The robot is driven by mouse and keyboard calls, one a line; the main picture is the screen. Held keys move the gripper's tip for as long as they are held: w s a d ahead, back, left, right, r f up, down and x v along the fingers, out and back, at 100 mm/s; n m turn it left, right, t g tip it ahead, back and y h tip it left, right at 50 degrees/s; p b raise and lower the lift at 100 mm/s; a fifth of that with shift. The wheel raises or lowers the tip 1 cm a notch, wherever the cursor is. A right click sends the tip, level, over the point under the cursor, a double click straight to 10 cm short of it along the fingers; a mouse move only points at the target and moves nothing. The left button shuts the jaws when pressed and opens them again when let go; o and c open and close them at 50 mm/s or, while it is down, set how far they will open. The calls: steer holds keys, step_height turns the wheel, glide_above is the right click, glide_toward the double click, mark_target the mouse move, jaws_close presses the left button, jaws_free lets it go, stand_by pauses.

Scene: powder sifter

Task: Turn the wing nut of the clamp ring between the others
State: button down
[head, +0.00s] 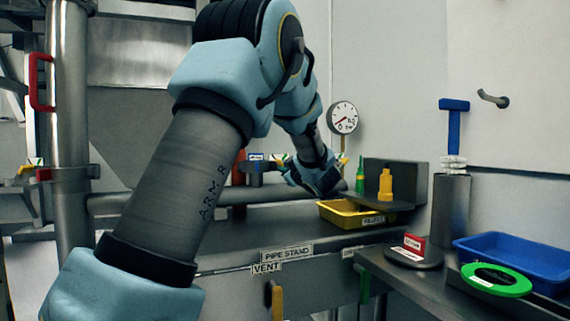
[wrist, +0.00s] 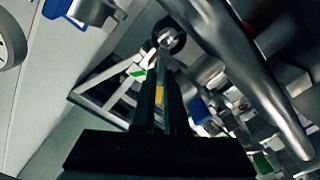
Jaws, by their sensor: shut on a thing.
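My gripper (wrist: 160,92) shows in the wrist view as two long dark fingers close together. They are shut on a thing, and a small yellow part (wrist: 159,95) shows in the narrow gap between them. It looks like the wing nut, but most of it is hidden by the fingers. In the head view my gripper (head: 325,181) is at the far end of my arm, beside the pipework. My arm hides much of the pipe, and I cannot make out the separate clamp rings there.
A yellow tray (head: 352,222) sits just right of and below my gripper, with a yellow bottle (head: 385,184) and a green bottle (head: 360,180) behind. A pressure gauge (head: 342,118) stands above. A blue tray (head: 520,258) and green ring (head: 495,280) lie at the right.

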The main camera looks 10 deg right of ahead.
steer(key=m+p, duration=1.5)
steer(key=p, duration=0.3)
steer(key=shift+m, duration=0.3)
steer(key=shift+p, duration=0.3)
steer(key=c, duration=0.9)
jaws_free()
steer(key=shift+c, duration=0.2)
steer(key=shift+s, duration=0.1)
steer(key=s+d+b, duration=0.1)
steer(key=s+b, duration=0.1)
steer(key=s, duration=0.8)
steer(key=shift+s+d+b, duration=0.2)
steer(key=shift+s+b, duration=0.05)
steer(key=shift+b, duration=0.1)
